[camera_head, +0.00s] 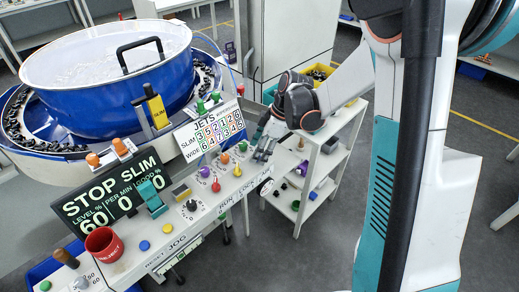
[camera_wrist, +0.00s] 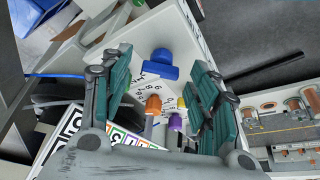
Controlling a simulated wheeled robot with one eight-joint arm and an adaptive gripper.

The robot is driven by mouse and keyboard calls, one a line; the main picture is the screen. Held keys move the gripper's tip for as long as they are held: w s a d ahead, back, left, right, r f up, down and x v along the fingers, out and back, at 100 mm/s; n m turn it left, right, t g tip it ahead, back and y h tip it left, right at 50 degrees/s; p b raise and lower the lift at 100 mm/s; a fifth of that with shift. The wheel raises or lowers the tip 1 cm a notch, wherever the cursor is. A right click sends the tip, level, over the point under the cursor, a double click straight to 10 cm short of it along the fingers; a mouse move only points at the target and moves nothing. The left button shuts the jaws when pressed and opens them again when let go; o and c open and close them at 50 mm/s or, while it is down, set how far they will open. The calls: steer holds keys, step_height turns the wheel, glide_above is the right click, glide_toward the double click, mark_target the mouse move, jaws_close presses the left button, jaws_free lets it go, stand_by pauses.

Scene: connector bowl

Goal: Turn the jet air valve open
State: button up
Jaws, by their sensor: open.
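A blue T-shaped handle (camera_wrist: 161,66), which looks like the jet air valve, stands on the white panel in the wrist view. It lies between the lines of my two fingers, beyond their tips, and seems apart from them. My gripper (camera_wrist: 162,82) is open, with a teal-padded finger on each side and nothing between them. In the head view my gripper (camera_head: 264,148) hangs over the far right end of the control panel (camera_head: 190,238). I cannot make out the blue handle in the head view; my gripper seems to hide it.
An orange knob (camera_wrist: 153,104) and a purple knob (camera_wrist: 175,122) stand close to the fingers. A JETS sign (camera_head: 210,128) and a blue bowl feeder (camera_head: 110,95) are at the left. A white shelf (camera_head: 322,160) stands right of the panel.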

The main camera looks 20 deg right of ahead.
steer(key=c, duration=1.1)
steer(key=shift+o, duration=0.2)
steer(key=m, duration=0.1)
steer(key=m+t, duration=0.1)
steer(key=m, duration=0.2)
steer(key=shift+s+a+m+t+h, duration=0.15)
steer(key=shift+s+m+t+h, duration=0.1)
steer(key=shift+m+t+h, duration=0.15)
steer(key=m, duration=0.2)
steer(key=m+t+h, duration=0.1)
steer(key=m, duration=0.1)
steer(key=shift+a+m+h, duration=0.15)
steer(key=shift+m+h, duration=0.15)
steer(key=m+h, duration=0.1)
steer(key=m, duration=0.3)
steer(key=shift+s+a+m+h, duration=0.1)
steer(key=shift+a+m+h, duration=0.1)
steer(key=shift+m+h, duration=0.15)
steer(key=shift+a+m+h, duration=0.1)
steer(key=shift+m+h, duration=0.65)
steer(key=shift+m, duration=1.1)
